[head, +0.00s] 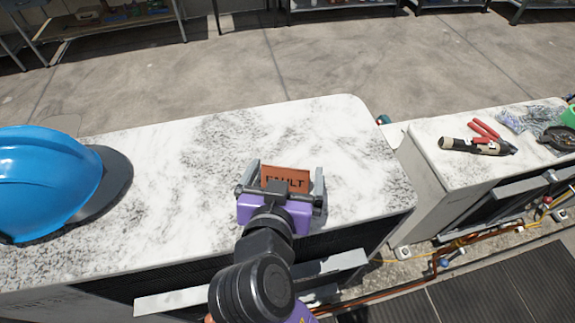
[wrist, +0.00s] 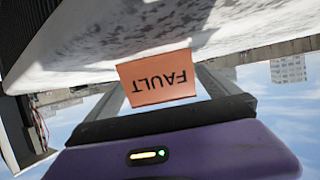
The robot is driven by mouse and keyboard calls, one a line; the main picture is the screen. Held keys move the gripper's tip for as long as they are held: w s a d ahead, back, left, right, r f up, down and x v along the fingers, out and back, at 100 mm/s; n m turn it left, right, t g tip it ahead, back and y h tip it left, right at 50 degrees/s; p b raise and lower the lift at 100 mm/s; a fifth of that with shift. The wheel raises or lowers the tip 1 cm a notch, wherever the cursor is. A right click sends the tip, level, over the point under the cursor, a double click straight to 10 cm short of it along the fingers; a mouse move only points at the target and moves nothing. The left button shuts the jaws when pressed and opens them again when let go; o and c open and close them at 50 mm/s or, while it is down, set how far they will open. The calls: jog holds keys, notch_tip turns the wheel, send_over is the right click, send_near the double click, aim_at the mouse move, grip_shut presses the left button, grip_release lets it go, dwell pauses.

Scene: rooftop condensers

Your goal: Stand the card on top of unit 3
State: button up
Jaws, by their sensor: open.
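The card (head: 285,178) is orange-red with the word FAULT on it. In the head view it is at the right part of the near unit's mottled white top (head: 330,130), between the fingers of my gripper (head: 283,182). The fingers are open, one on each side of the card, with a gap at least on its right. In the wrist view the card (wrist: 157,78) appears upside down, its edge against the unit's top (wrist: 90,50). It looks upright there. No unit number is readable.
A blue hard hat (head: 45,185) sits on the same top at the left. Another unit (head: 440,165) across a gap at the right bears red-handled pliers (head: 484,129), a dark-and-tan tool (head: 470,147) and other items. The top between hat and card is clear.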

jog(key=v, duration=0.9)
jog(key=shift+s+b, duration=0.15)
jog(key=shift+b, duration=0.15)
jog(key=shift+a+r, duration=0.15)
jog(key=a+r+n+t+y, duration=0.2)
jog(key=a+r+n+y, duration=0.1)
jog(key=a+n+y, duration=0.35)
jog(key=s+d+f+m+h, duration=0.1)
jog(key=s+d+f, duration=0.3)
jog(key=s+d, duration=0.3)
jog(key=s+d+f+m+h, duration=0.2)
jog(key=s+d, duration=0.5)
jog(key=d, duration=0.5)
jog(key=s+d+f+m+h, duration=0.2)
jog(key=s+d+f, duration=0.3)
jog(key=s+d, duration=0.3)
jog(key=d, duration=0.2)
jog(key=shift+d+f+g, duration=0.3)
jog(key=shift+d+f, duration=0.1)
